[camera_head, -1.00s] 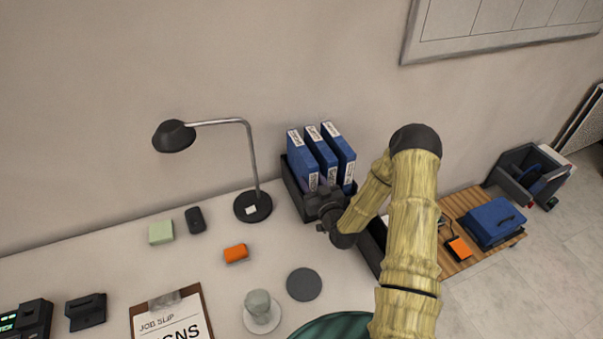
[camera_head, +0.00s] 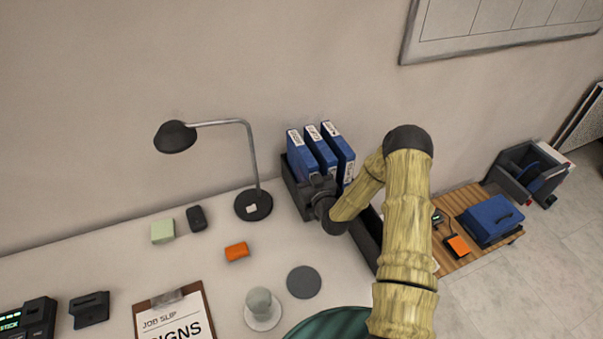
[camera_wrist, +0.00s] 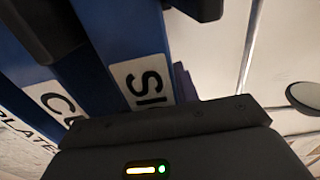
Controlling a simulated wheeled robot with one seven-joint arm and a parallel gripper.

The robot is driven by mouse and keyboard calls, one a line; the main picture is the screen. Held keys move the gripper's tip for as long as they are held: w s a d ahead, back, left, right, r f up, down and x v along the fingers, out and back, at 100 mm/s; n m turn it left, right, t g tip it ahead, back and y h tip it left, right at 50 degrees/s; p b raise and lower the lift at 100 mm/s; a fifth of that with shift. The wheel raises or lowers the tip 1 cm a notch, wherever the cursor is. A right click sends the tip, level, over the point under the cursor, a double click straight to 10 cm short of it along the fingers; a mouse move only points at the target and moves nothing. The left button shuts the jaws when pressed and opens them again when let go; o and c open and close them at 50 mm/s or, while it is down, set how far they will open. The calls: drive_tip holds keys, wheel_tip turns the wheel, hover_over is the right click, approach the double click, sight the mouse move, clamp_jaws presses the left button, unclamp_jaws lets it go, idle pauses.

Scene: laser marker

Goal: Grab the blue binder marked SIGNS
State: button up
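The blue binder marked SIGNS (camera_wrist: 120,25) shows in the wrist view with the start of its white label, "SI", readable. Two more blue binders with white labels stand beside it, to its left there. In the head view three blue binders (camera_head: 325,150) stand upright in a dark holder (camera_head: 291,184); their labels are too small to read. My gripper (camera_head: 322,190) is at the front of these binders and hides their lower parts. In the wrist view its dark fingers lie on both sides of the SIGNS binder; whether they press on it is unclear.
A desk lamp (camera_head: 250,160) stands close left of the holder. An orange object (camera_head: 236,251), a dark round coaster (camera_head: 304,282), a cup (camera_head: 260,303) and a clipboard (camera_head: 175,320) lie on the desk. A blue case (camera_head: 492,218) sits on a wooden surface at right. The wall is close behind.

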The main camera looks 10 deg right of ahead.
clamp_jaws()
drive_tip(key=shift+r, duration=0.2)
wheel_tip(320, 180, up, 18)
drive_tip(key=b, duration=0.2)
drive_tip(key=shift+f, duration=0.15)
idle(0.4)
